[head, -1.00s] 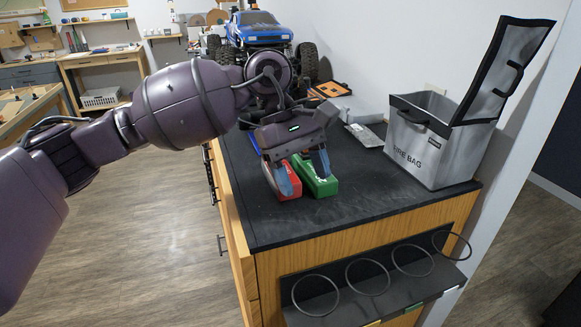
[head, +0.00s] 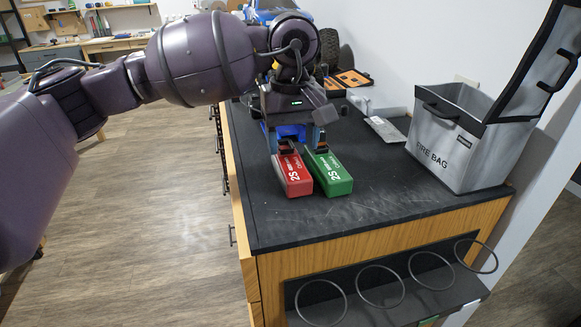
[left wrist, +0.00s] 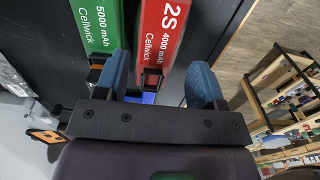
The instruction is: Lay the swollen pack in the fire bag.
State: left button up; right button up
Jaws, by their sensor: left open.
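A red pack (head: 293,175) marked 2S and a green pack (head: 329,173) lie side by side on the dark worktop. Part of a blue pack (head: 289,132) shows behind them under my gripper. I cannot tell by shape which pack is swollen. My left gripper (head: 294,146) is open, pointing down at the far ends of the packs. In the left wrist view its fingers (left wrist: 161,75) stand either side of the red pack's (left wrist: 165,35) connector end, with the green pack (left wrist: 94,30) outside them; contact is unclear. The grey fire bag (head: 452,155) stands on the right, lid raised.
A blue truck (head: 272,12) with big tires stands at the back of the worktop, partly behind my arm. A grey flat piece (head: 384,130) and an orange-and-black case (head: 347,78) lie behind. Rings (head: 381,286) stick out at the front. Worktop between packs and bag is clear.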

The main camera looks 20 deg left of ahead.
aim_at(293, 165)
pick_arm(q)
notch_tip(293, 165, down, 5)
jog(key=shift+w+f, duration=0.1)
jog(key=c, duration=0.9)
